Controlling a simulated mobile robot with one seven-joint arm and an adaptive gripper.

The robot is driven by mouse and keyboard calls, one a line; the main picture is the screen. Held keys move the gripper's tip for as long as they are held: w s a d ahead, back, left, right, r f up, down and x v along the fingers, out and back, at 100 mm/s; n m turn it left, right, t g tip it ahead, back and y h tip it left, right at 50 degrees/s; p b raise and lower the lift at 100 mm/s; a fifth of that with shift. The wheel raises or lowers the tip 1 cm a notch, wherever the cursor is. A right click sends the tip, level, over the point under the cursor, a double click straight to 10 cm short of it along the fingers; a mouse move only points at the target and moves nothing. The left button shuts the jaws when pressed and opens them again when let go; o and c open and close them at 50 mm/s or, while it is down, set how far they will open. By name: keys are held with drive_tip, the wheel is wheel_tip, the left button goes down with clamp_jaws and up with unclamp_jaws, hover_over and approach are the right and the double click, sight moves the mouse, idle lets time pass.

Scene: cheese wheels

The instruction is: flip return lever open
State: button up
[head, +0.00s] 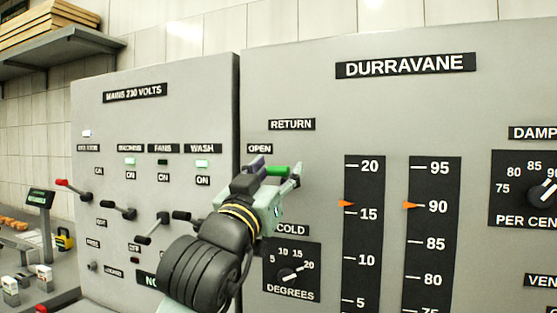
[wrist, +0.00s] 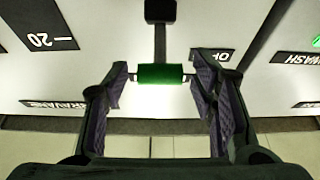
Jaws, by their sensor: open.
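The return lever has a green grip (head: 278,170) below the RETURN label (head: 291,125) and beside the OPEN label (head: 260,148) on the grey panel. In the wrist view the green grip (wrist: 160,75) sits on a dark lever arm (wrist: 159,42). My gripper (head: 276,168) is at the lever. Its fingers are open in the wrist view (wrist: 160,68), one on each side of the green grip, with a small gap to each. My gripper hides the rest of the lever in the head view, so I cannot tell the lever's exact position.
The COLD dial (head: 290,275) lies just below my gripper. Two scales with orange pointers (head: 347,204) are to the right. The mains panel (head: 150,110) at left has several dark-handled levers, one red-tipped (head: 62,182). The panel above the RETURN label is clear.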

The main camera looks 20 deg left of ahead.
drive_tip(key=shift+w+r, duration=0.2)
drive_tip(key=shift+w, duration=0.35)
drive_tip(key=c, duration=1.2)
